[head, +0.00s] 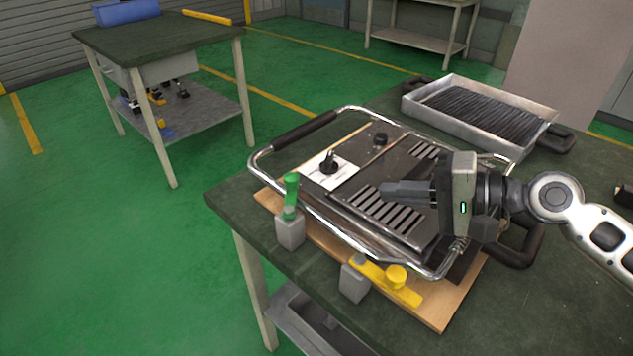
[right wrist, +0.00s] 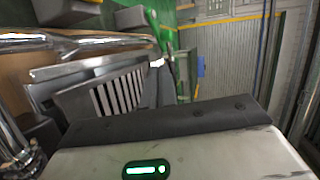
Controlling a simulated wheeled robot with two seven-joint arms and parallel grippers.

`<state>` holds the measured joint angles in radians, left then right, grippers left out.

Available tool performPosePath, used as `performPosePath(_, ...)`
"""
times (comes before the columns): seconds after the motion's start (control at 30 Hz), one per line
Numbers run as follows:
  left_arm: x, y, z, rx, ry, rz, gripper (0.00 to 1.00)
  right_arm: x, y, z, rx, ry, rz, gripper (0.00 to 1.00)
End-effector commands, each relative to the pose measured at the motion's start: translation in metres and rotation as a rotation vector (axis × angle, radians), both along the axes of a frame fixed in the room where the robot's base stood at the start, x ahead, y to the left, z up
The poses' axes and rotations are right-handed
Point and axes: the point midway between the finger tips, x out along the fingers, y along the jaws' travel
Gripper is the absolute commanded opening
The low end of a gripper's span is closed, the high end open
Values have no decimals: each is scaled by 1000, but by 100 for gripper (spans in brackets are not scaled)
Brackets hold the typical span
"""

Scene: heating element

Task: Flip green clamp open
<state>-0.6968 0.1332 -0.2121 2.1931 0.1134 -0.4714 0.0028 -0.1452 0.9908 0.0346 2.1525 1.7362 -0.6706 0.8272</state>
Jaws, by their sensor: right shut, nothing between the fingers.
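The green clamp (head: 291,195) has its green handle standing upright on a grey block (head: 290,232) at the near-left edge of the wooden board. The heating element (head: 385,215), a dark metal unit with slots and a tubular frame, lies on the board. My right gripper (head: 388,190) is shut and empty. It appears above the slotted top, to the right of the green clamp and apart from it. My left gripper is not in view.
A yellow clamp (head: 392,283) lies flat across its grey block (head: 354,280) at the board's front edge. A metal tray with dark rods (head: 410,107) stands behind the heating element. The wooden board (head: 440,312) rests on a dark green table (head: 235,195). Another table (head: 160,45) stands at left.

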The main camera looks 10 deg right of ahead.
Motion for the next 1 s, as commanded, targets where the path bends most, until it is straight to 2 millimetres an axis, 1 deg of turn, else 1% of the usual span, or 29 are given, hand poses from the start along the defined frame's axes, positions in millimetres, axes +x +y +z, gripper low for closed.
performPosePath(0.17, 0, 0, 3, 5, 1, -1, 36, 13, 16, -3, 2, -6, 1, 0)
performPosePath(0.5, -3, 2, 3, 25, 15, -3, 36, 55, 72, -25, 3, -2, 1, 0)
performPosePath(0.6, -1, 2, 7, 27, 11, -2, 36, 66, 85, -26, 3, -3, 1, 0)
performPosePath(0.8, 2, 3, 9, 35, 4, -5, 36, 78, 101, -28, 0, -1, 0, 0)
performPosePath(1.0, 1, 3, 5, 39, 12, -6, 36, 81, 105, -29, -2, -1, 0, 0)
